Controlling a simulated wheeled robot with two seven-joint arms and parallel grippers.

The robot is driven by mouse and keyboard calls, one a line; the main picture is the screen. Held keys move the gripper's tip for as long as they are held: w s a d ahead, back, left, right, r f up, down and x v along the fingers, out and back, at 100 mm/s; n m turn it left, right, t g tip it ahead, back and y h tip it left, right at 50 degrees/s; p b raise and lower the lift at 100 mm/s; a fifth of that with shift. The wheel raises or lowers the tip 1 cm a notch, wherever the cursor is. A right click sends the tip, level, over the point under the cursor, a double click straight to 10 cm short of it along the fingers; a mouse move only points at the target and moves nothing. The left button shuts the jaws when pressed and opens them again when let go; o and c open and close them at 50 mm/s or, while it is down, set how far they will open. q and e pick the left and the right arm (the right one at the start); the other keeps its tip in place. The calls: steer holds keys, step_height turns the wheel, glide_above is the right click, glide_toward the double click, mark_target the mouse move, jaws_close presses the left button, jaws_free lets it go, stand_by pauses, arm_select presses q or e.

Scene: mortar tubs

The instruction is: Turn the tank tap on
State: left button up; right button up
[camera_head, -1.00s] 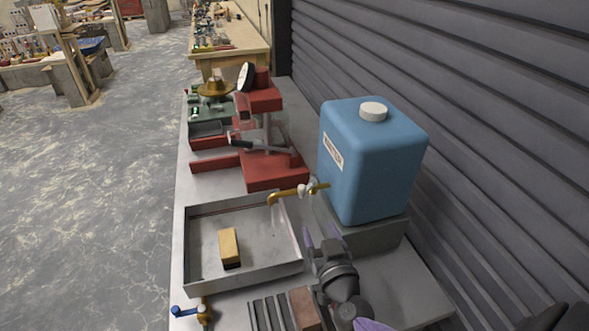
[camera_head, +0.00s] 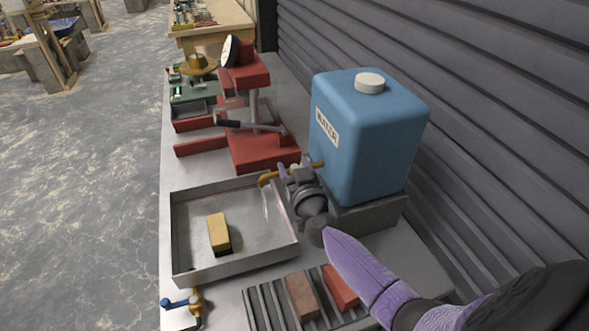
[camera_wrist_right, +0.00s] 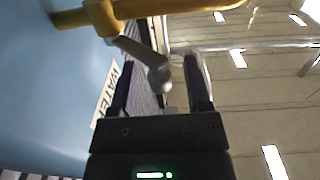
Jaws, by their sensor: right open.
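The blue water tank (camera_head: 368,135) stands on a grey block by the shutter wall. Its brass tap (camera_head: 268,179) points left over the metal tray; my right gripper (camera_head: 295,172) covers much of the tap's body. In the right wrist view the brass tap (camera_wrist_right: 95,18) is at the upper left, with its grey lever (camera_wrist_right: 143,55) slanting down. The lever's rounded end lies between the two open fingers of my right gripper (camera_wrist_right: 160,65); I cannot tell if they touch. A thin pale streak shows under the spout. My left gripper is not in view.
The metal tray (camera_head: 182,232) holds a yellow sponge-like block (camera_head: 218,231). A red press (camera_head: 262,150) stands behind it. In front are a slotted rack (camera_head: 258,308) with reddish bricks (camera_head: 301,295) and a small blue-handled valve (camera_head: 182,303).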

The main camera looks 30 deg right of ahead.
jaws_close()
steer(key=shift+w+a+r+h+p, duration=0.1)
steer(key=shift+h+p, duration=0.2)
steer(key=shift+w+a+f+m+g+h+b, duration=0.15)
steer(key=shift+w+m+g+h, duration=0.35)
steer(key=shift+m+g+h, duration=0.75)
steer(key=shift+w+a+m+g+h+b, duration=0.15)
steer(key=shift+w+m+g+h, duration=0.4)
steer(key=shift+m+h, duration=0.75)
steer(key=shift+w+a+f+m+g+h+b, duration=0.15)
steer(key=shift+w+m+g+h, duration=0.3)
steer(key=shift+m+g+h, duration=0.85)
steer(key=shift+d+r+n+t+h, duration=0.1)
steer(key=shift+r+n+t+h, duration=0.05)
steer(key=shift+n+t+h, duration=0.25)
